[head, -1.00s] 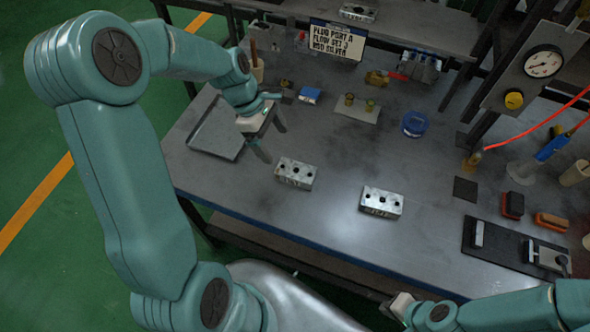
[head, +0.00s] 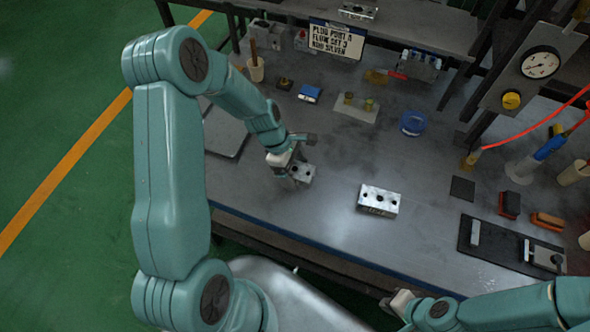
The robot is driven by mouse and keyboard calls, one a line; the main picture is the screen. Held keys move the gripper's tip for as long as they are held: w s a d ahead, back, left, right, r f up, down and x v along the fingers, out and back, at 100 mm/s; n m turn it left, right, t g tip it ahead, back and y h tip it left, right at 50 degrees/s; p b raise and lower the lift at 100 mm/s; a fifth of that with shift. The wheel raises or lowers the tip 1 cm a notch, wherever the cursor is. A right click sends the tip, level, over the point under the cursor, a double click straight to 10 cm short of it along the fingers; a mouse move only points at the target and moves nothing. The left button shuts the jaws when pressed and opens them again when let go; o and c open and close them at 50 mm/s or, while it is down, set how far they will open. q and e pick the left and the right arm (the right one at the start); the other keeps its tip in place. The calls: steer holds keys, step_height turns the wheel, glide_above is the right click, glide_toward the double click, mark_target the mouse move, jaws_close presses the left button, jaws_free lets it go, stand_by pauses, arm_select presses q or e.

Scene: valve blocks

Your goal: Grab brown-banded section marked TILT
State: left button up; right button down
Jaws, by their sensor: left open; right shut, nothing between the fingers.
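Two silver valve blocks with dark holes lie on the grey workbench (head: 330,225). The left block (head: 304,174) is partly hidden by my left gripper (head: 297,160), which is open over and beside it. I cannot tell whether they touch. The right block (head: 379,198) is in full view with dark marks on its front face, too small to read. I can make out neither a brown band nor the word TILT on either block. My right gripper (head: 398,303) is shut and empty below the bench's front edge.
A grey tray (head: 226,135) lies behind my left arm. A sign (head: 337,40), a blue ring-shaped container (head: 413,123) and small fittings (head: 368,104) stand at the back. A dark mat with a clamp (head: 541,255) lies at right. The bench around the right block is clear.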

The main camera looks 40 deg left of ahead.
arm_select(q)
steer(key=shift+w+a+f, duration=0.1)
steer(key=shift+w+f, duration=0.05)
steer(key=shift+s, duration=0.2)
steer(key=shift+w, duration=0.1)
steer(key=c, duration=1.4)
